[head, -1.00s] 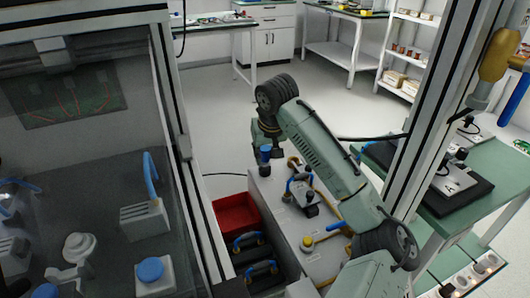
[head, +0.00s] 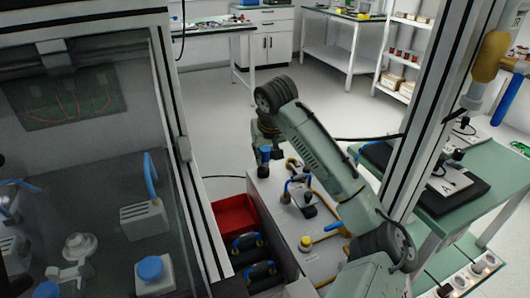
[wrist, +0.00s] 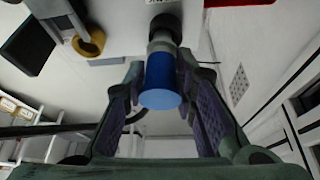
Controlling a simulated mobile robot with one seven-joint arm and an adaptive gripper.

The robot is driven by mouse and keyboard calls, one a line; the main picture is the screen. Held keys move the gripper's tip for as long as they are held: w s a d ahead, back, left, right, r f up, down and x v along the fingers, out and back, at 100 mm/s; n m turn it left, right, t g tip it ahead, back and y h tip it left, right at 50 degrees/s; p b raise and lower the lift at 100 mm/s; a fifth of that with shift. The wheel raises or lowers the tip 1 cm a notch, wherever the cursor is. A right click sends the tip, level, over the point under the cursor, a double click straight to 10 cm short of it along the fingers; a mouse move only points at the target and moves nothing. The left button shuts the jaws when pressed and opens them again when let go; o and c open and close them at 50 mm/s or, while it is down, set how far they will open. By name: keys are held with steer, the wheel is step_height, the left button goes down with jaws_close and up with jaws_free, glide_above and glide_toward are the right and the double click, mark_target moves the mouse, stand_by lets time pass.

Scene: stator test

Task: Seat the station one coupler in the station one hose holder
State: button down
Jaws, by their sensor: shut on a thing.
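A blue coupler (wrist: 160,82) with a grey metal neck sits between the two fingers of my gripper (wrist: 165,95) in the wrist view. The fingers are shut on its blue body. Its far end meets a black round part (wrist: 165,25) close to a pale surface; I cannot tell whether this is the hose holder or whether the coupler is seated. In the head view the blue coupler (head: 265,154) shows upright below my wrist, at the far left corner of the grey bench top (head: 275,205). My fingers are mostly hidden there.
A yellow ring (wrist: 90,42) on a dark fixture stands left of the coupler. A black part with a blue hose (head: 298,186) and a yellow knob (head: 305,243) are nearer on the bench. A red bin (head: 235,215) lies left. A framed glass enclosure (head: 178,130) stands further left.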

steer(key=shift+s+a+f, duration=0.1)
steer(key=shift+a+f, duration=0.1)
steer(key=shift+f, duration=0.35)
steer(key=shift+s+a+f, duration=0.1)
steer(key=shift+a+f, duration=0.1)
steer(key=shift+f, duration=0.35)
steer(key=c, duration=1.2)
jaws_free()
steer(key=shift+c, duration=0.2)
steer(key=shift+a, duration=0.1)
steer(key=v, duration=0.6)
steer(key=w+v, duration=0.1)
steer(key=v, duration=0.2)
steer(key=shift+d+r, duration=0.15)
steer(key=shift+d, duration=0.05)
steer(key=shift+s+a+r, duration=0.15)
steer(key=shift+r, duration=0.2)
steer(key=shift+d+r, duration=0.1)
steer(key=shift+d, duration=0.1)
